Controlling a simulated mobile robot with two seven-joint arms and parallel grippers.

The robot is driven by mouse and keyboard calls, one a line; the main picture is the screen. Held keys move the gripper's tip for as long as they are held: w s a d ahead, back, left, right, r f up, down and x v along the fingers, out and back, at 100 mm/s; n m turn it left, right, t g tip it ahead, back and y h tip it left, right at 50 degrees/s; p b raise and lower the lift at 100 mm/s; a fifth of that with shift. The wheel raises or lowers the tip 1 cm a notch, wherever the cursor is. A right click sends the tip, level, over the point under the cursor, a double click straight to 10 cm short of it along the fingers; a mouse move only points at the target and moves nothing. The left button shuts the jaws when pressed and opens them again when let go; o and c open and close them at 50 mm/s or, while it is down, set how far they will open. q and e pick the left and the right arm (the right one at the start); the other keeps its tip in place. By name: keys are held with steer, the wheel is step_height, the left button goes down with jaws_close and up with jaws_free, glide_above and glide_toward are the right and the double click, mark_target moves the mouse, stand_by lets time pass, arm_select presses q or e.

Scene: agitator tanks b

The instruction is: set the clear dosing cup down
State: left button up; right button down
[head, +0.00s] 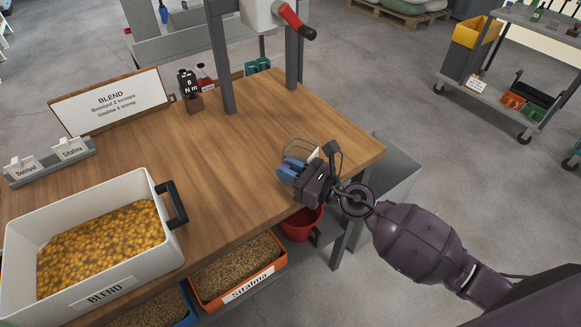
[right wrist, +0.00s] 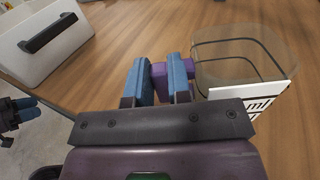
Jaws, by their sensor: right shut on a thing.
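The clear dosing cup (head: 303,147) is see-through with dark edge lines, near the right end of the wooden table (head: 230,140). In the right wrist view the cup (right wrist: 235,65) shows a white label with "ml" and a purple grip. My right gripper (head: 292,170) has blue fingers, shut on that purple grip, as the right wrist view (right wrist: 165,80) shows. The cup looks upright over the tabletop; I cannot tell whether its base touches. My left gripper (right wrist: 24,108) shows only at the left edge of the right wrist view, its opening unclear.
A white BLEND bin (head: 150,215) of yellow pellets stands at the table's front left. A BLEND sign (head: 110,102), a label rack (head: 50,160) and a small dark counter (head: 190,92) stand behind. A metal frame (head: 221,60) rises at the back. The middle tabletop is clear.

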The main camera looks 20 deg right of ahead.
steer(key=shift+s+a+r, duration=0.1)
steer(key=shift+r, duration=0.05)
steer(key=shift+f, duration=0.3)
arm_select(q)
steer(key=shift+s+a+f, duration=0.15)
steer(key=shift+s+f, duration=0.15)
steer(key=shift+s, duration=0.05)
arm_select(e)
steer(key=c, duration=1.1)
jaws_free()
steer(key=shift+r, duration=0.1)
steer(key=shift+o, duration=0.2)
steer(key=shift+r, duration=0.25)
steer(key=v, duration=0.2)
steer(key=b+v, duration=0.1)
steer(key=v, duration=0.1)
steer(key=shift+f, duration=0.4)
arm_select(q)
steer(key=shift+w+d+f+b, duration=0.1)
steer(key=shift+w+f+b, duration=0.1)
steer(key=shift+f+b, duration=0.45)
steer(key=shift+w+d+f+b, duration=0.1)
steer(key=shift+w+f+b, duration=0.05)
steer(key=shift+f+b, duration=0.45)
arm_select(e)
steer(key=v, duration=0.8)
steer(key=shift+r, duration=0.3)
